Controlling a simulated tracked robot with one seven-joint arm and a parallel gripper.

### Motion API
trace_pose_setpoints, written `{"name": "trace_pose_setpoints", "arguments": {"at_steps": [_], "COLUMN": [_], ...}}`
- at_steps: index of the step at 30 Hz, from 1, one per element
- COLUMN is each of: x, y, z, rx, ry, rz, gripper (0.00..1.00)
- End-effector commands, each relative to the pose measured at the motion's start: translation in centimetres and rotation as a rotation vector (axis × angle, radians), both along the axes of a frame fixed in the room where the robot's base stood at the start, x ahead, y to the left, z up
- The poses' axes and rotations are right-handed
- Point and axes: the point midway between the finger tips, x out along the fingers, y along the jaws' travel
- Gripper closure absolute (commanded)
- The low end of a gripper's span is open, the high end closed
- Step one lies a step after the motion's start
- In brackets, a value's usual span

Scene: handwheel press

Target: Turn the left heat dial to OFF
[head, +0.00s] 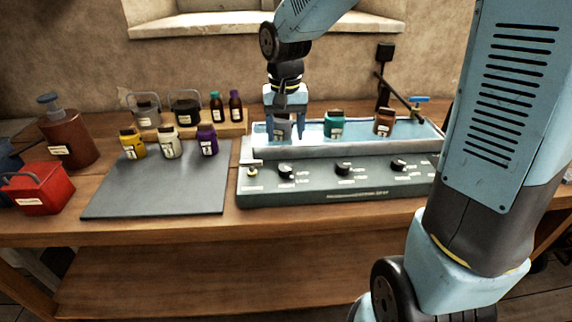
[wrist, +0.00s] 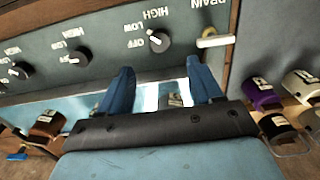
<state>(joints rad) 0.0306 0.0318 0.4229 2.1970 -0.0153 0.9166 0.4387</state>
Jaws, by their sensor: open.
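The left heat dial (head: 286,171) is a black knob on the front panel of the dark grey bath unit (head: 320,195). In the wrist view, the same dial (wrist: 159,40) sits beside inverted OFF, LOW and HIGH labels. Its pale mark seems to face the LOW side, but is too small to be sure. My gripper (head: 285,130) is open above the left end of the basin, behind and above the dial, touching no dial. A grey jar (head: 281,128) shows at the fingers and is partly hidden. In the wrist view, my gripper (wrist: 161,78) points toward the panel.
The middle dial (head: 342,168), right dial (head: 399,165) and drain control (head: 252,172) share the panel. A green jar (head: 334,124) and brown jar (head: 383,121) stand in the basin. Space before the panel is clear.

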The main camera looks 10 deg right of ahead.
Motion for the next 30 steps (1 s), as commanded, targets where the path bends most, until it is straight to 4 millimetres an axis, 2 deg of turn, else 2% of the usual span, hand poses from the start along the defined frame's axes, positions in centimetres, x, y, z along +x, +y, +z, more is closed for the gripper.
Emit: {"name": "trace_pose_setpoints", "arguments": {"at_steps": [3,15,21,30], "x": [0.0,-0.1,0.0,0.0], "y": [0.0,0.0,0.0,0.0], "z": [-2.3,-8.8,-10.4,-10.8], "rx": [-0.001,-0.001,-0.001,0.000], "ry": [0.003,0.003,0.000,-0.001], "rz": [0.001,0.002,0.002,0.001], "gripper": [0.36,0.36,0.36,0.36]}}
